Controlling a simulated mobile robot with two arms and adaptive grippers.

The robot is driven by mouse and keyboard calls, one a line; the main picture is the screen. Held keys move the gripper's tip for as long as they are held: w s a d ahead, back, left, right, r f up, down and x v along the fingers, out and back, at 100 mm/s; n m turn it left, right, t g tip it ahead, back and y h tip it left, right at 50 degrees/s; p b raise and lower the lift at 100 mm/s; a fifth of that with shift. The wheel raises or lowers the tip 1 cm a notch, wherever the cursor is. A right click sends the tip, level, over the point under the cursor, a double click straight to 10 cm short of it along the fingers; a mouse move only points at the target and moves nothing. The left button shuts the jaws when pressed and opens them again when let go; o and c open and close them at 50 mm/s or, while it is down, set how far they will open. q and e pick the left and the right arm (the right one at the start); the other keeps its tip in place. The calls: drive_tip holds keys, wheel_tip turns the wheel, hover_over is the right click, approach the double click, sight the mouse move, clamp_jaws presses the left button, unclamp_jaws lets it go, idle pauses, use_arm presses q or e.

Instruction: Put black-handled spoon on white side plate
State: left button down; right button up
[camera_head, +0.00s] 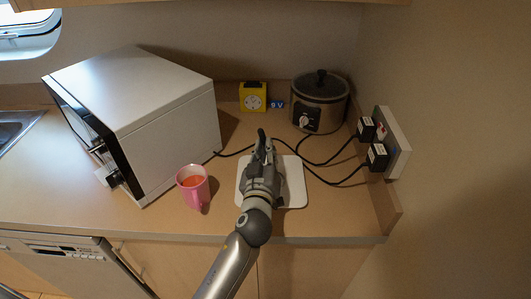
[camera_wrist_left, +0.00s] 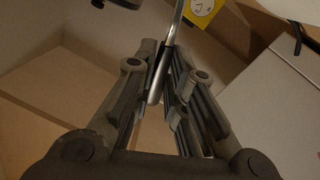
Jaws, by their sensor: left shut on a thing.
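My left gripper (camera_head: 264,146) reaches over the counter, above the back part of the white side plate (camera_head: 293,187), a flat squarish plate partly hidden behind my gripper and arm. In the left wrist view, my left gripper (camera_wrist_left: 160,65) is shut on the spoon (camera_wrist_left: 172,38). A narrow, shiny metal length of it runs between the fingers and out past the top edge of that view. Its black handle cannot be clearly told apart from the dark fingers. My right gripper is in neither view.
Behind are a yellow timer (camera_head: 253,97) and a slow cooker (camera_head: 320,103). Black cords run behind and right of the plate to plugs (camera_head: 377,156) at the wall.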

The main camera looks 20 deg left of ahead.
use_arm(q)
drive_tip(key=shift+s+d+b, duration=0.15)
drive_tip(key=shift+s+b, duration=0.05)
drive_tip(key=shift+b, duration=0.1)
drive_tip(key=c, duration=1.5)
unclamp_jaws()
drive_tip(key=shift+o, duration=0.2)
